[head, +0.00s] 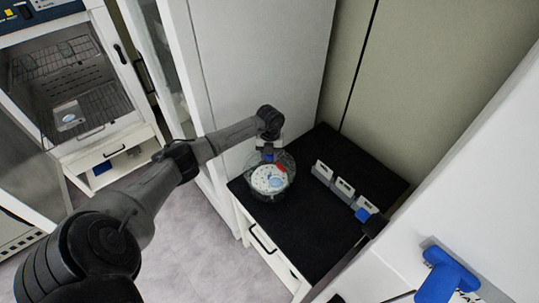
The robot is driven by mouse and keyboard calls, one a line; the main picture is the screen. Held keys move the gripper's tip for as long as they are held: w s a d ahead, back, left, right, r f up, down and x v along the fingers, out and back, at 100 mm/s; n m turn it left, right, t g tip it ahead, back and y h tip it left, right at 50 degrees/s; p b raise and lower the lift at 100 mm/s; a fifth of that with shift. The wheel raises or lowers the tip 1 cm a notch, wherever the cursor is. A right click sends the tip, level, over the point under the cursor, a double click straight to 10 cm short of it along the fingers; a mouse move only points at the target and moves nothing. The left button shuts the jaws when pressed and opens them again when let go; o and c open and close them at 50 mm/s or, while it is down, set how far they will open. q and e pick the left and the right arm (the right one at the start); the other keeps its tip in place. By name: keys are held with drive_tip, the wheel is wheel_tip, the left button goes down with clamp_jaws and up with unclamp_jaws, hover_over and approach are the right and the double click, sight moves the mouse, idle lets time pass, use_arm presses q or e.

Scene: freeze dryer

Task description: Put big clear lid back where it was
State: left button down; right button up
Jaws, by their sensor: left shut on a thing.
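The big clear lid (288,160) is a see-through round dome at the left rear of the black-topped table. My left gripper (268,156) comes down onto it from above and is shut on it at the top. Below and through the clear wall I see a white disc (263,182) with small dark spots, a pale blue round piece and a red piece. I cannot tell whether the lid's lower rim touches the table top or is a little above it.
The black table top (312,236) is clear in front. Grey-white upright holders (343,188) stand on its right part. A white machine with a blue handle (445,276) fills the right side. A tall white cabinet (255,65) stands behind; a glass-fronted oven (75,85) is far left.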

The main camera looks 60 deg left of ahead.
use_arm(q)
drive_tip(key=c, duration=0.8)
unclamp_jaws()
drive_tip(key=shift+o, duration=0.2)
